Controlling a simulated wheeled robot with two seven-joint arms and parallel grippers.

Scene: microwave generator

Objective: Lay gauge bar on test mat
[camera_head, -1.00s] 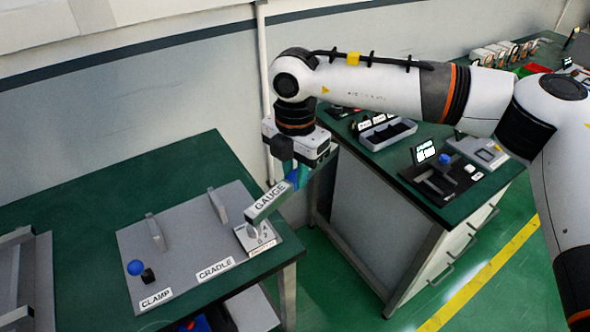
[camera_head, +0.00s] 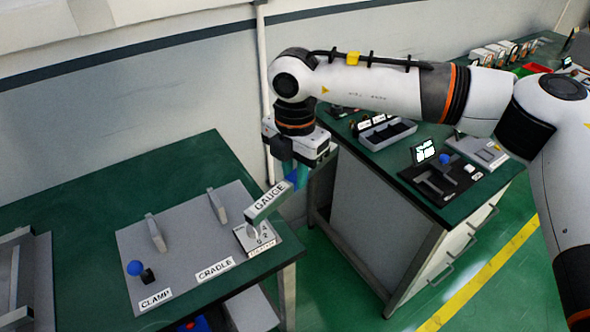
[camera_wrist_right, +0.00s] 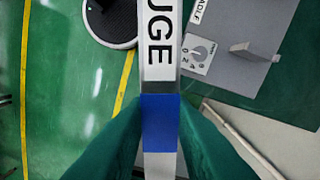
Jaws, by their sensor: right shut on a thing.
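The gauge bar (camera_head: 268,199) is a grey bar with a white GAUGE label and a blue band. My right gripper (camera_head: 299,180) is shut on it at the blue band and holds it in the air, over the right edge of the near table. In the right wrist view, the bar (camera_wrist_right: 161,60) runs up from between the green fingers (camera_wrist_right: 160,125). Its near end overlaps the dial plate in the head view. I cannot tell which surface is the test mat. My left gripper is not in view.
Below lies a grey plate (camera_head: 185,262) with CLAMP and CRADLE labels, two upright posts, a blue knob (camera_head: 134,268) and a dial (camera_head: 257,238). A second green table (camera_head: 400,170) holds a grey tray (camera_head: 387,133) and a black fixture with a display (camera_head: 424,152). Floor separates the tables.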

